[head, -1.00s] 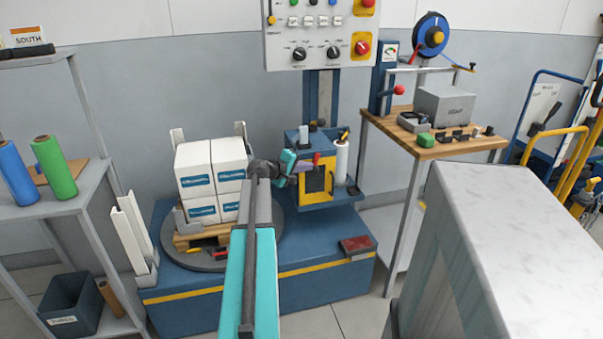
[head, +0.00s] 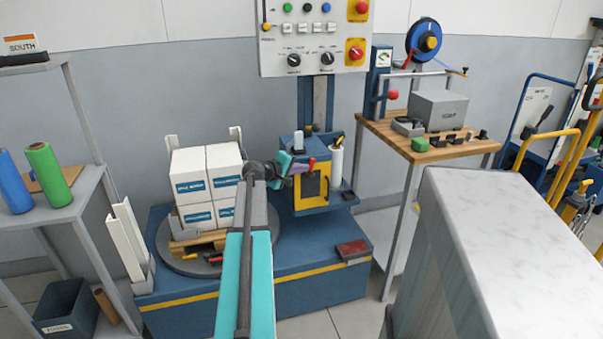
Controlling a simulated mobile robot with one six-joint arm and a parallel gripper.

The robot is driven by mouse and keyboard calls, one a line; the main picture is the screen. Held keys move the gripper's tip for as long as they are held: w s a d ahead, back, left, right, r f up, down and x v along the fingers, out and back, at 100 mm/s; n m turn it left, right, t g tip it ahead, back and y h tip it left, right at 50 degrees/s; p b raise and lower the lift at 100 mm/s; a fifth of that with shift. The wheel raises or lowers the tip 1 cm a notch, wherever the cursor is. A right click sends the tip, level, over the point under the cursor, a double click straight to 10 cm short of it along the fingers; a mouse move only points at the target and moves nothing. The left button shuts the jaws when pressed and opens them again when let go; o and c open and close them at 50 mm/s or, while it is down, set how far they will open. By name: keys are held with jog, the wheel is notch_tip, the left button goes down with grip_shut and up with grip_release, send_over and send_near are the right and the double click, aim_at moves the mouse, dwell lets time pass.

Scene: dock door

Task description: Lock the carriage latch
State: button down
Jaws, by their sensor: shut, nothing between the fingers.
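The carriage (head: 326,184) is a blue box with a yellow-framed front, on the mast of the wrapping machine. A small red-pink lever (head: 311,161) shows at its upper left; I cannot tell whether this is the latch or what position it is in. My gripper (head: 301,168), with a teal body and dark fingers, is at the carriage's upper left, beside the lever. It looks shut and holds nothing. Whether it touches the lever or the carriage is too small to tell. My arm covers part of the turntable and its load.
White boxes (head: 205,188) stand on a pallet on the round turntable (head: 172,258), left of the carriage. A white film roll (head: 336,166) stands at the carriage's right. The control panel (head: 313,38) is above. A wooden bench (head: 437,152) and a pale cabinet (head: 500,230) are right.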

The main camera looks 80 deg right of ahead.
jog(key=v, duration=1.3)
jog(key=shift+w+a, duration=0.2)
jog(key=shift+a, duration=0.1)
jog(key=shift+r, duration=0.15)
